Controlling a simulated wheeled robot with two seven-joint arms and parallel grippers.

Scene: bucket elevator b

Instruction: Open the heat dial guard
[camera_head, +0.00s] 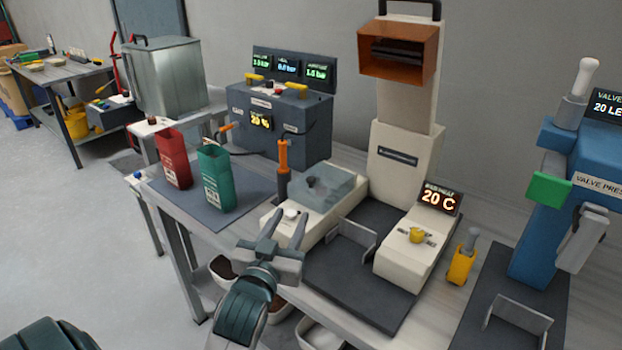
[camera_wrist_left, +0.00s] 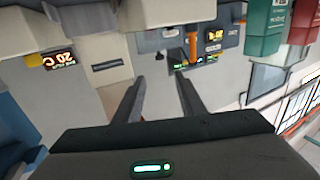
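The heat dial guard (camera_head: 332,184) looks like a clear, greyish box cover on the cream left-hand block of the machine. It is down over a dark knob (camera_head: 311,184). A round white button (camera_head: 291,214) sits on the same block, nearer to me. My left gripper (camera_head: 289,216) is open and empty, in front of this block and short of the guard. In the left wrist view its two fingers (camera_wrist_left: 162,82) stand apart with nothing between them. That view is upside down, and the guard is hard to make out there. My right gripper is not in view.
Red (camera_head: 173,160) and green (camera_head: 215,180) bags stand on a dark mat at the left. A display (camera_head: 439,198) reads 20 C, beside a yellow knob (camera_head: 416,235). The tall machine column (camera_head: 403,165) rises behind.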

